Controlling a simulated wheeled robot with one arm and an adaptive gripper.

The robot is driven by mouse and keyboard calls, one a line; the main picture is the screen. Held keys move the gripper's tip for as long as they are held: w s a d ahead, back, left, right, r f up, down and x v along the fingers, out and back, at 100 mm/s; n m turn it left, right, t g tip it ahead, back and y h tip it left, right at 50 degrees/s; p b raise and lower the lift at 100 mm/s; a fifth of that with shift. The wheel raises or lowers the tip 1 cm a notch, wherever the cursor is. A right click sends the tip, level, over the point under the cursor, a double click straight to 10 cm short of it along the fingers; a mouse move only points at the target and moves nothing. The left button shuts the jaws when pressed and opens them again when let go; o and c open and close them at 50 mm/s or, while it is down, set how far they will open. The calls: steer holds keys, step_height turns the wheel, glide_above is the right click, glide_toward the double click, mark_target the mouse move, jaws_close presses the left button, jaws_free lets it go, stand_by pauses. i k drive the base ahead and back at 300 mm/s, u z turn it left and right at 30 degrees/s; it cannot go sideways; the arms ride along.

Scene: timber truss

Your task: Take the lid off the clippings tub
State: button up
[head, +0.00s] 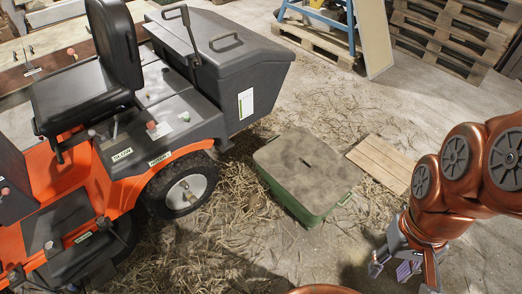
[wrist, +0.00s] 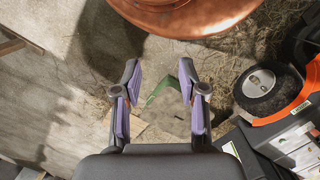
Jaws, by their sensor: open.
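The clippings tub (head: 315,215) is a green box on the straw-strewn floor in the middle of the head view. Its flat grey-brown lid (head: 308,168) lies on top, with a small dark slot or handle near the middle. My gripper (head: 402,274) is low at the right, apart from the tub. In the wrist view my gripper (wrist: 160,80) is open, with purple pads and nothing between them.
An orange ride-on mower (head: 95,185) with a black rear collector (head: 225,60) stands to the left, its wheel near the tub. A wooden board (head: 383,163) lies right of the tub. Pallets (head: 450,30) and a blue frame (head: 320,14) are at the back. Loose straw covers the floor.

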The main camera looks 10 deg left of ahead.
mark_target(315, 174)
steer(key=u, duration=0.7)
steer(key=i, duration=1.25)
steer(key=u, duration=0.5)
